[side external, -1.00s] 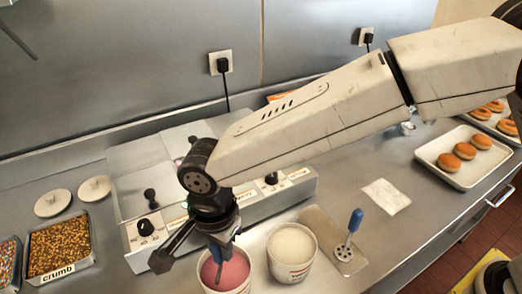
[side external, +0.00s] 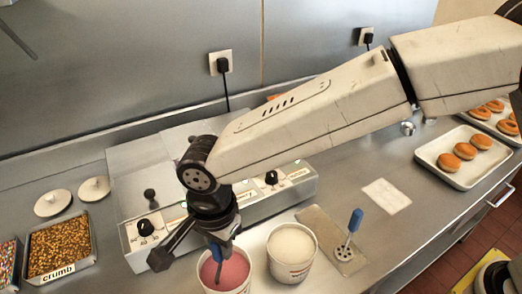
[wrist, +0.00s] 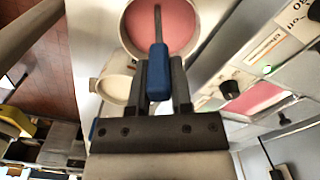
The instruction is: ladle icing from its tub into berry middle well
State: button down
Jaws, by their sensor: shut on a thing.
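A white tub of pink icing (side external: 234,275) stands at the bottom centre of the side view; it also shows at the top of the wrist view (wrist: 181,20). My gripper (wrist: 158,88) is shut on the blue handle of a ladle (wrist: 158,70). The ladle's shaft runs down into the pink icing, and its bowl is hidden. In the side view my gripper (side external: 221,240) is just above the pink tub. The appliance with knobs (side external: 290,188) behind it has a pink-filled well (wrist: 256,98) in the wrist view. The other wells are hidden or unclear.
A tub of white icing (side external: 292,250) stands right beside the pink one. A second blue-handled utensil (side external: 354,222) stands on a tray to its right. A crumb tray (side external: 60,248) and two round lids are at the left; doughnut trays (side external: 480,165) are at the right.

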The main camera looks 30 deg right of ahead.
jog(key=shift+r, duration=4.05)
jog(key=shift+w, duration=0.1)
